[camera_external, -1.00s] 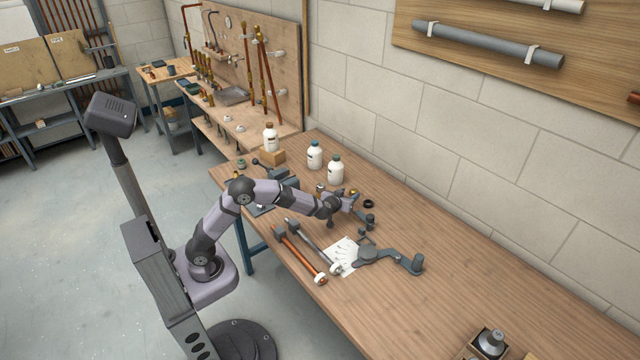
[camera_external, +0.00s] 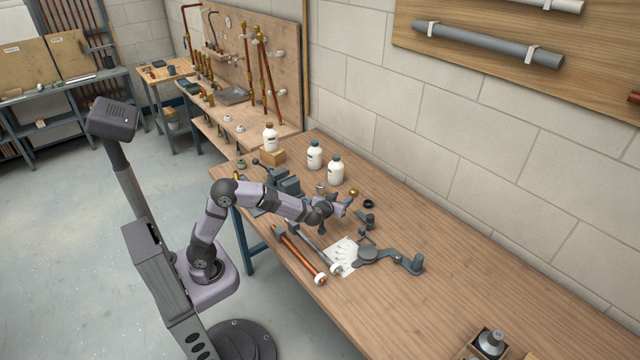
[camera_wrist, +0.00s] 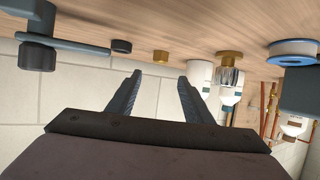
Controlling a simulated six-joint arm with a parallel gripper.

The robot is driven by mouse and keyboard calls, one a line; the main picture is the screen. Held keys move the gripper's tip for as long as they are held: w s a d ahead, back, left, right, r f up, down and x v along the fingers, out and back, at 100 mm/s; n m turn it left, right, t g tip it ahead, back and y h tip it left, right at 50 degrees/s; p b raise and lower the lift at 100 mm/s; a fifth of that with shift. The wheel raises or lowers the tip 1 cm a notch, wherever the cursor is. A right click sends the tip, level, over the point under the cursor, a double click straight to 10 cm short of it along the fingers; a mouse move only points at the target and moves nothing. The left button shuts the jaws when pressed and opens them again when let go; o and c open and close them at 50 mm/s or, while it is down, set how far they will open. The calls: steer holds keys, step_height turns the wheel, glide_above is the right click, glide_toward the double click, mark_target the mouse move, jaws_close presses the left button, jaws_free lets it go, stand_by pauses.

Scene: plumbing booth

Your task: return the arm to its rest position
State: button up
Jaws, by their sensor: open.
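My gripper (camera_external: 345,203) is above the wooden workbench (camera_external: 480,245) in the external view, at the end of my bent arm. In the wrist view my gripper (camera_wrist: 160,88) shows two dark fingers spread apart with nothing between them. A brass cap (camera_wrist: 162,56) and a dark ring (camera_wrist: 121,46) stand on the bench beyond the fingertips, apart from them. The brass piece also shows in the external view (camera_external: 354,192), just beyond my gripper, with the black ring (camera_external: 368,204) to its right.
White bottles (camera_external: 336,171) stand along the wall side. A copper pipe (camera_external: 300,255) and a grey pipe lie below my arm. A white glove print sheet (camera_external: 345,256) and a grey bender-like tool (camera_external: 395,258) lie to the right. The bench further right is mostly clear.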

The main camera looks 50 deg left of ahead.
steer(key=shift+a+r, duration=0.1)
steer(key=s+a+r+m+g+y+p, duration=0.1)
steer(key=s+a+r+g+p, duration=0.35)
steer(key=s+a+p, duration=0.55)
steer(key=s+a+r+g+y+p, duration=0.1)
steer(key=s+a+r+g+p, duration=0.35)
steer(key=s+a+p, duration=0.55)
steer(key=s+d+f+m+g+h, duration=0.1)
steer(key=s+d+f+h, duration=0.2)
steer(key=s, duration=0.4)
steer(key=s+d+f+m+g+h, duration=0.2)
steer(key=s+d+f+h, duration=0.2)
steer(key=s, duration=0.4)
steer(key=d+f, duration=0.1)
steer(key=d, duration=0.1)
steer(key=shift+d+f+m+g+b, duration=0.2)
steer(key=shift+d+m+g+b, duration=0.1)
steer(key=shift+b, duration=0.1)
